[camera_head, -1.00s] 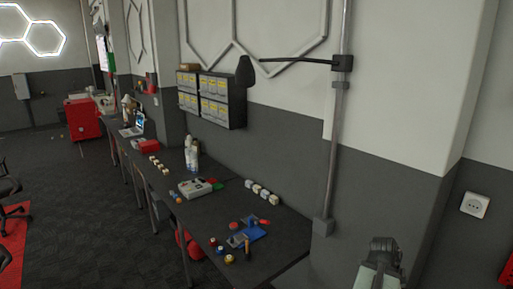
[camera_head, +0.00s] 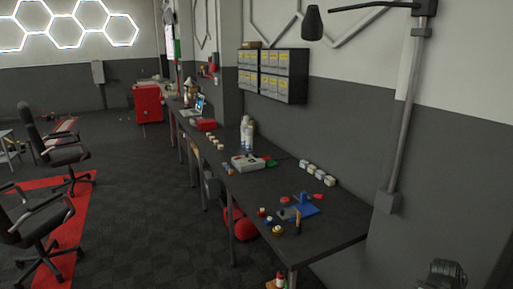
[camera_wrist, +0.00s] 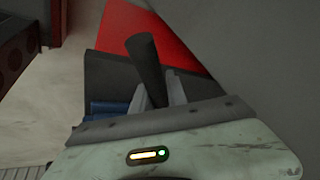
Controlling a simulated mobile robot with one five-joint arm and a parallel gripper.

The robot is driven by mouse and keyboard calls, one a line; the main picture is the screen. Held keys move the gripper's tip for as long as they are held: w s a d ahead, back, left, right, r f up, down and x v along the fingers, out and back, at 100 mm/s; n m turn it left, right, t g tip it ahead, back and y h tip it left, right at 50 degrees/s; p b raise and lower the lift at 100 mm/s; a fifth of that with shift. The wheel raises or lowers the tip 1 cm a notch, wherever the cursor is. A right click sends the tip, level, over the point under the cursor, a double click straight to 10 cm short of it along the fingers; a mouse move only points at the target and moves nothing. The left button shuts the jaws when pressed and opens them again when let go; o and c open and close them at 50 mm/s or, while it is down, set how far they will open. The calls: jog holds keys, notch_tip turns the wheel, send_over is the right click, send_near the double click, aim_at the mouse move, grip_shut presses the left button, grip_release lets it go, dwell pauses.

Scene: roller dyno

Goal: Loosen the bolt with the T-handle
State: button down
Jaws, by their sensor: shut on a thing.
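My gripper (camera_wrist: 158,98) shows in the wrist view, its two grey fingers closed around a dark grey cylindrical bar (camera_wrist: 146,66). The bar stands up tilted between the fingers and looks like a handle. I cannot tell whether it is the T-handle, as its lower end is hidden by the gripper. I cannot make out the bolt in either view. In the head view only part of my arm shows at the lower right; the fingers and the held bar are not visible there.
A long dark workbench (camera_head: 262,184) runs along the right wall. On it are a blue fixture (camera_head: 302,208), small coloured parts, a grey device (camera_head: 248,163) and white bottles (camera_head: 246,135). Office chairs (camera_head: 62,150) stand left. The dark floor between is open.

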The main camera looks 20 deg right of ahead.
notch_tip(320, 180, up, 24)
jog(key=p, duration=2.3)
jog(key=shift+r+p, duration=0.25)
jog(key=shift+p, duration=0.1)
jog(key=shift+f, duration=0.1)
